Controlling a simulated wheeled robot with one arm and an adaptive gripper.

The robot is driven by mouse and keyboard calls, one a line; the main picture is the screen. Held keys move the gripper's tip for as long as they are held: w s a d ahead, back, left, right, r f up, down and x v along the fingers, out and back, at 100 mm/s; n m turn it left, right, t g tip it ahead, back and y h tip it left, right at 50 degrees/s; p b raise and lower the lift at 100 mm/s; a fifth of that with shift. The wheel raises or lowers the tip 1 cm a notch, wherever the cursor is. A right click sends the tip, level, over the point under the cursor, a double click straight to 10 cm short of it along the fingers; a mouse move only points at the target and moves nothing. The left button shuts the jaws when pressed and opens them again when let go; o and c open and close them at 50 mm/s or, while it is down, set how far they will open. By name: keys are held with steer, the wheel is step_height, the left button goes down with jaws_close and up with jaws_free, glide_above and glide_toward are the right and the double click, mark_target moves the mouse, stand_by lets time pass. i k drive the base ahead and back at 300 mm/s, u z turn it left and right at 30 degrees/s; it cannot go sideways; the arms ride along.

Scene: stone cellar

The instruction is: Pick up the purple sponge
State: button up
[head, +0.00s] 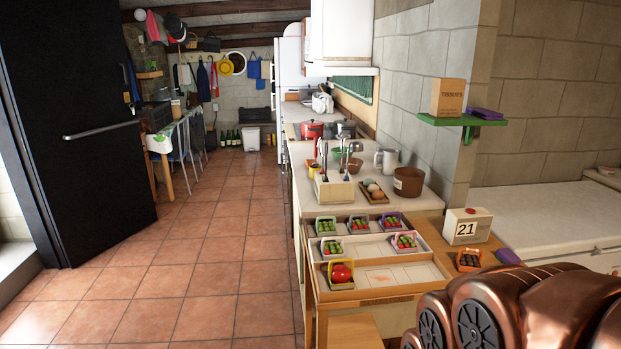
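A flat purple block (485,113), which looks like a sponge, lies on the small green wall shelf (450,121) at the right, beside a brown tissue box (448,97). A second small purple block (508,256) lies on the wooden table, right of the calendar block, just above my copper arm in the picture. Both are small in this view, and I cannot tell for sure which one is the sponge. My copper arm fills the lower right corner. My gripper is not in view.
The tiled floor (205,255) at left is clear.

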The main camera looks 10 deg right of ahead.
mark_target(505, 255)
steer(key=z, duration=1.85)
steer(key=k, duration=0.65)
steer(key=z, duration=0.3)
steer(key=i, duration=1)
steer(key=u, duration=1.3)
steer(key=i, duration=0.8)
steer(key=u, duration=0.85)
